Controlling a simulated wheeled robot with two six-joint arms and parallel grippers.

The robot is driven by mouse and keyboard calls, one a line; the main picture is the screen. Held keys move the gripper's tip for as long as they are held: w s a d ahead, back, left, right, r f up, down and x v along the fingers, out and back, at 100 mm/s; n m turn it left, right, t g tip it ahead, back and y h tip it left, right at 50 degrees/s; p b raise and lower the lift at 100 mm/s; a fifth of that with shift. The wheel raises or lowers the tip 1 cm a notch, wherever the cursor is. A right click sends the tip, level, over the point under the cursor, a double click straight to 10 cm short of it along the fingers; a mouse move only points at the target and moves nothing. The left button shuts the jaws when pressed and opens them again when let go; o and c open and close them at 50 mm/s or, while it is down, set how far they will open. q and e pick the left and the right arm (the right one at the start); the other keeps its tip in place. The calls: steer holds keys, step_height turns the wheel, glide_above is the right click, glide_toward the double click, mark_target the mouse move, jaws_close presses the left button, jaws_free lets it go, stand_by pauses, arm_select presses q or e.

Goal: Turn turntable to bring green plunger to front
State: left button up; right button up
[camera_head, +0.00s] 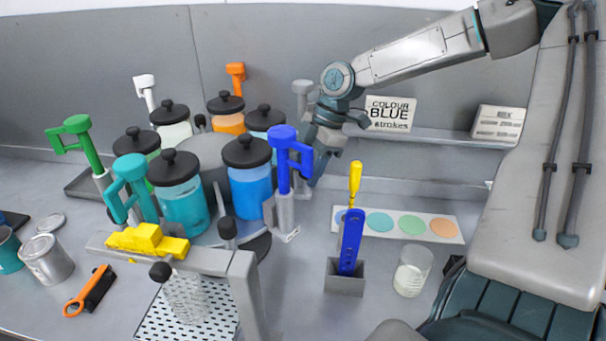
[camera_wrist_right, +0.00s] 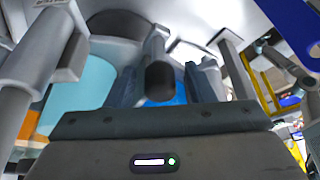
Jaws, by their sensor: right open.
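The turntable (camera_head: 205,145) carries several lidded jars of paint with coloured plungers around them. The green plunger (camera_head: 80,145) stands at its left side in the head view. The teal plunger (camera_head: 130,190) is at the front left and the blue plunger (camera_head: 285,160) at the right. My right gripper (camera_head: 318,165) is just right of the blue plunger, fingers pointing down. In the right wrist view my right gripper (camera_wrist_right: 163,88) is open, with a grey rod ending in a dark knob (camera_wrist_right: 160,80) between its fingers. I cannot tell whether they touch it. My left gripper is not in view.
A grey stand with a yellow block (camera_head: 150,240) is in front of the turntable. A holder with a blue-handled tool (camera_head: 350,240), a glass (camera_head: 412,270) and a colour card (camera_head: 395,225) are at the right.

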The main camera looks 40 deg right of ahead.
mark_target(303, 178)
steer(key=x, duration=0.2)
steer(key=shift+w+a+f, duration=0.1)
steer(key=shift+f, duration=0.25)
steer(key=shift+a, duration=0.1)
steer(key=shift+c, duration=0.4)
steer(key=shift+f, duration=0.1)
jaws_close()
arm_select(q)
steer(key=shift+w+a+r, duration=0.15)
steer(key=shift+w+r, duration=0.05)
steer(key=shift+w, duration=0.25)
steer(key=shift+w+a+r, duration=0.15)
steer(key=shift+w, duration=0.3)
